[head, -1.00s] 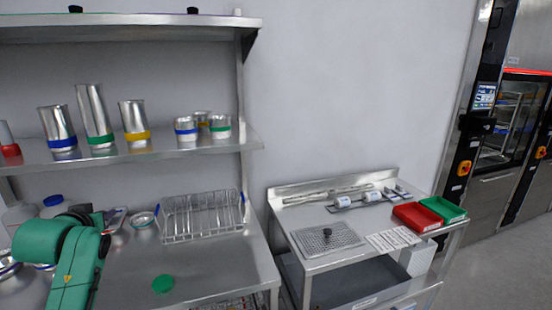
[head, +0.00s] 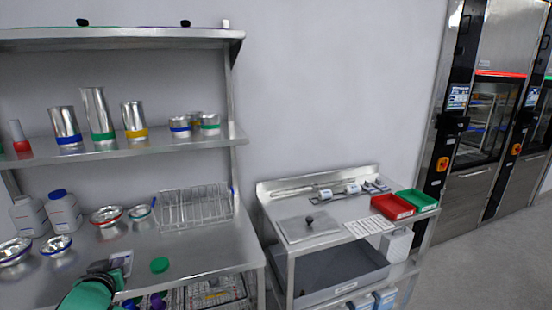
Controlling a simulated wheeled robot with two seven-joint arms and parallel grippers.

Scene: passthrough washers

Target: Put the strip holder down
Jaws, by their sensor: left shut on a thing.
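My left gripper (head: 104,267) is at the lower left of the head view, at the end of my green arm. It is shut on a small flat grey-and-white piece, which I take to be the strip holder (head: 121,261). The holder is low over the near part of the left steel table (head: 205,252), left of a green round lid (head: 159,265). The gripper and arm hide part of it. I cannot tell whether it touches the table. My right gripper is not in view.
Metal bowls (head: 106,215), white bottles (head: 62,212) and a wire rack (head: 193,207) stand behind the gripper. Baskets (head: 218,291) sit below the table. The right table holds a lidded tray (head: 305,231), a red bin (head: 392,207) and a green bin (head: 417,200).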

